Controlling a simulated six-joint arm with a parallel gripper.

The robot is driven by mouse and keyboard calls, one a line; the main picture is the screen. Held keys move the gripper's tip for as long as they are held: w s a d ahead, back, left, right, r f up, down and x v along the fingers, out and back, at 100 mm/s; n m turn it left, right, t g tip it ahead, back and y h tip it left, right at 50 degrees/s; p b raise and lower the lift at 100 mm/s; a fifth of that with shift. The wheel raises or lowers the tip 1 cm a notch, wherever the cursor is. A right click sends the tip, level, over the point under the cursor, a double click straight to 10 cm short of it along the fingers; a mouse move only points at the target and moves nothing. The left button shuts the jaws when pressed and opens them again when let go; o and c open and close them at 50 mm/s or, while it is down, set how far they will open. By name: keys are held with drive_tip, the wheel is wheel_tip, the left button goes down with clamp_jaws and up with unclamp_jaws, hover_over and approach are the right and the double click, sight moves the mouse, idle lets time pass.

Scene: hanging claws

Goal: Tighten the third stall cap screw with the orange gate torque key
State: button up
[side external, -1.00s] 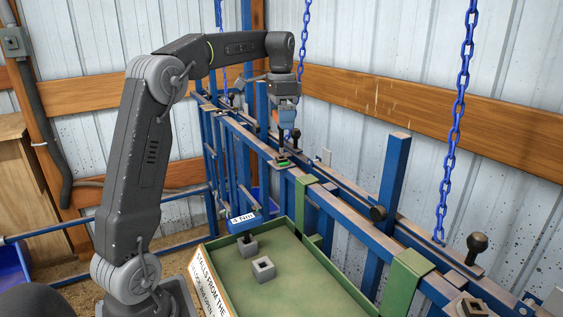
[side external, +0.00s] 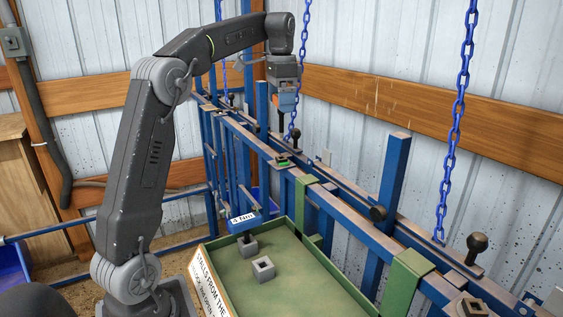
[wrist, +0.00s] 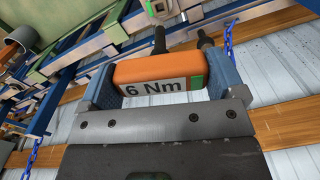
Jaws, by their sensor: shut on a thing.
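My gripper (side external: 286,96) is shut on the orange torque key (wrist: 150,70), labelled "6 Nm" with a green patch beside the text. In the wrist view, the blue fingers grip its two ends. In the side view, the key's dark shaft points down and its tip is in the air above the rail. Below it, a cap with a green mark (side external: 283,162) sits on the blue rail. Another cap with a dark screw (side external: 471,308) sits on the rail at the lower right, partly cut off. Screw details are too small to tell.
A green tray (side external: 335,287) holds a blue key (side external: 243,219) standing in a grey block and an empty grey block (side external: 263,268). Blue chains (side external: 457,130) hang near the rails. Black-knobbed levers (side external: 477,243) and a blue upright post (side external: 393,185) rise along the rails.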

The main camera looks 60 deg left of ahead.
drive_tip(key=shift+r, duration=0.1)
drive_tip(key=n, duration=0.6)
idle(0.3)
drive_tip(key=n, duration=0.6)
idle(0.3)
drive_tip(key=shift+n, duration=0.6)
